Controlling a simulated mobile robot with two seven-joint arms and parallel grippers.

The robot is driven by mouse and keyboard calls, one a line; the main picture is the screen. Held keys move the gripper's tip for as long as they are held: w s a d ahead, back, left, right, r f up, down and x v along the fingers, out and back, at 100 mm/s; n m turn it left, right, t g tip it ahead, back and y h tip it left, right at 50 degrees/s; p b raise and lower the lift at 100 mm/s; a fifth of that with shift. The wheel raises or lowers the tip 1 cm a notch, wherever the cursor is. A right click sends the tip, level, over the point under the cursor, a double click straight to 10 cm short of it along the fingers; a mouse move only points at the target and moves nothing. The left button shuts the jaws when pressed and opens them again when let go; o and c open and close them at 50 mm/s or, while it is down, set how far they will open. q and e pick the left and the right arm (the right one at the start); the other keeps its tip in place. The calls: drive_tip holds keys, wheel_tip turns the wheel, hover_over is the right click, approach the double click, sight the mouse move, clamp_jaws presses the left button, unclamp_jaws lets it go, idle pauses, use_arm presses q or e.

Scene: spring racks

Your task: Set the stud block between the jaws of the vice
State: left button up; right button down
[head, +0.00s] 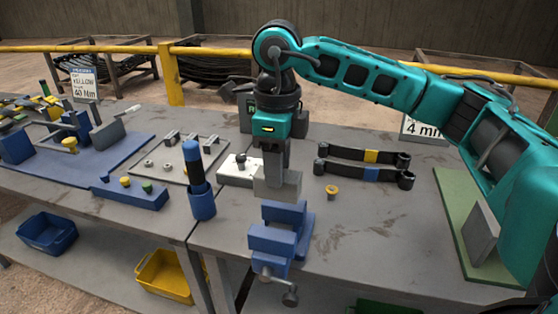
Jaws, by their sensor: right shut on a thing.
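My right gripper (276,168) points down and is shut on a grey block, the stud block (278,186). The block hangs upright, directly above the blue vice (272,241) in the picture. Its lower edge meets the top of the vice's rear part in this view; I cannot tell whether they touch. The vice sits at the table's front edge, with its screw and handle toward me. The gap between its jaws is hard to make out. My left gripper is not in view.
A blue holder with a dark-handled tool (201,200) stands left of the vice. A yellow ring (332,191) and two dark bars with yellow and blue bands (362,165) lie to the right. The table right of the vice is clear.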

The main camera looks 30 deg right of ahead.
idle(0.4)
drive_tip(key=shift+f+b, duration=0.15)
drive_tip(key=shift+b, duration=0.15)
drive_tip(key=shift+f+b, duration=0.75)
drive_tip(key=shift+f, duration=0.15)
drive_tip(key=shift+f+b, duration=1.2)
drive_tip(key=shift+f, duration=0.3)
drive_tip(key=shift+f+b, duration=1.8)
drive_tip(key=shift+f, duration=0.15)
